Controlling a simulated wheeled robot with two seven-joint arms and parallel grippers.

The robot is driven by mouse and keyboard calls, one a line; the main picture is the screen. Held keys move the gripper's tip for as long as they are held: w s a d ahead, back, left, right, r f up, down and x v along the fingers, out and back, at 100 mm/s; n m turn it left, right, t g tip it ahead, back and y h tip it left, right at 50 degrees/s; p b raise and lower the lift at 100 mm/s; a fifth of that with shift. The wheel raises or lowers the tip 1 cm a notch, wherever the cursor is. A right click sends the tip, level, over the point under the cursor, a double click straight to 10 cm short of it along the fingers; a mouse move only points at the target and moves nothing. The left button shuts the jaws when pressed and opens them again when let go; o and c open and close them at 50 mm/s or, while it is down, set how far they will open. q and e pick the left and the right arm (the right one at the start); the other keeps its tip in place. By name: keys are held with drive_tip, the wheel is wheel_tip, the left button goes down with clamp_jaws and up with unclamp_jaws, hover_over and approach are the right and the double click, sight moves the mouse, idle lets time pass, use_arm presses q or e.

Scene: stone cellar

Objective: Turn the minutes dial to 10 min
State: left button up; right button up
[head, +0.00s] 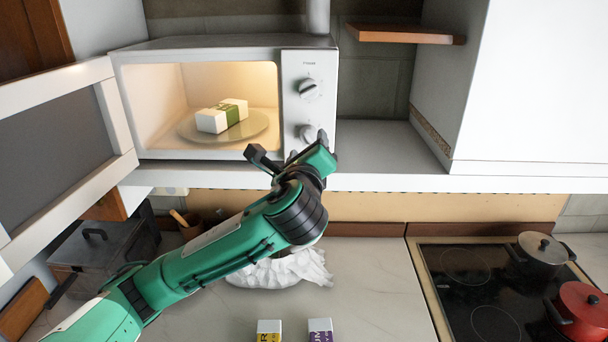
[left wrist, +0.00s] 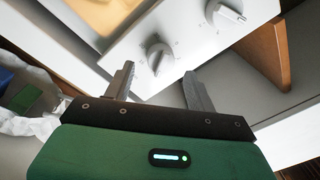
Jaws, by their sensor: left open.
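The white microwave (head: 215,42) stands on a shelf with its door (head: 60,140) swung open to the left. Its panel carries an upper dial (head: 309,89) and a lower dial (head: 307,132); the labels are too small to tell which one counts minutes. My left gripper (head: 307,146) is open and empty just in front of the lower dial, partly covering it. In the left wrist view, the fingers (left wrist: 158,69) lie either side of this lower dial (left wrist: 158,55), apparently not closed on it. The upper dial (left wrist: 226,15) is farther off. My right gripper is out of view.
A white and green carton (head: 213,119) lies on the lit glass plate (head: 257,124) inside the microwave. A wooden shelf (head: 405,34) juts out at upper right. Below are crumpled white paper (head: 275,274), two small cartons, and a hob (head: 470,290) with pots.

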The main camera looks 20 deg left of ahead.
use_arm(q)
drive_tip(key=b+v, duration=0.4)
drive_tip(key=v, duration=0.7)
